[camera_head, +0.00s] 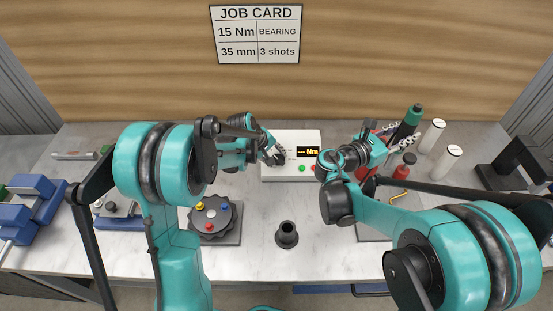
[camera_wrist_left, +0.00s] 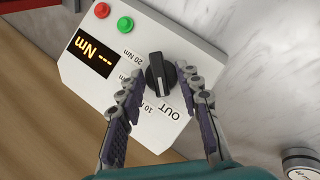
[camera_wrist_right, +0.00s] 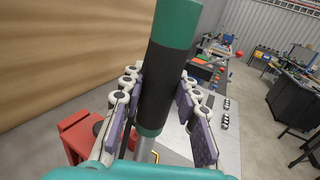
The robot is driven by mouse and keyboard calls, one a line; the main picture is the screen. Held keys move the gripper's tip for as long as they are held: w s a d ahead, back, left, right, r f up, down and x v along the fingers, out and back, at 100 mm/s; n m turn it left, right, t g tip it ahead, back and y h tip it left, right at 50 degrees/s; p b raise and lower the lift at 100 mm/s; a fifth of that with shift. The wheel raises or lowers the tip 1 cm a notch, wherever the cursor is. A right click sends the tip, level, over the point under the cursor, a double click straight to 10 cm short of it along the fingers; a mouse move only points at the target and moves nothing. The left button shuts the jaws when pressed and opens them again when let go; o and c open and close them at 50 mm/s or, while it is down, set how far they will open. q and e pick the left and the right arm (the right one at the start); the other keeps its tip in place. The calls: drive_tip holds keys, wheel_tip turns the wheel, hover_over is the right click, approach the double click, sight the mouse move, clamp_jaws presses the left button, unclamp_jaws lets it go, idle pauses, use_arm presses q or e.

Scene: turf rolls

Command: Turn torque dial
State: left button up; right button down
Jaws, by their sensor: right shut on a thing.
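The white control box (camera_head: 270,172) stands at the back of the bench, with a display reading "--- Nm". It also shows in the left wrist view (camera_wrist_left: 140,25). Its black dial (camera_wrist_left: 159,70) has a white mark towards the OUT and 10 Nm labels. My left gripper (camera_head: 277,157) is at the dial; in the left wrist view its fingers (camera_wrist_left: 162,82) are apart on either side of the dial, and contact is unclear. My right gripper (camera_head: 374,143) is shut on a black-and-green tool handle (camera_wrist_right: 163,80), raised above the right of the bench.
A job card (camera_head: 256,34) on the wall reads 15 Nm. A dark knob fixture (camera_head: 209,222) and a black cup (camera_head: 287,234) stand in front. White-and-black cylinders (camera_head: 447,163) and red parts (camera_head: 404,166) stand at right. Blue vises (camera_head: 28,205) are at left.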

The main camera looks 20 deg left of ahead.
use_arm(q)
drive_tip(key=shift+w+f, duration=0.1)
drive_tip(key=shift+f, duration=0.1)
drive_tip(key=shift+c, duration=0.2)
clamp_jaws()
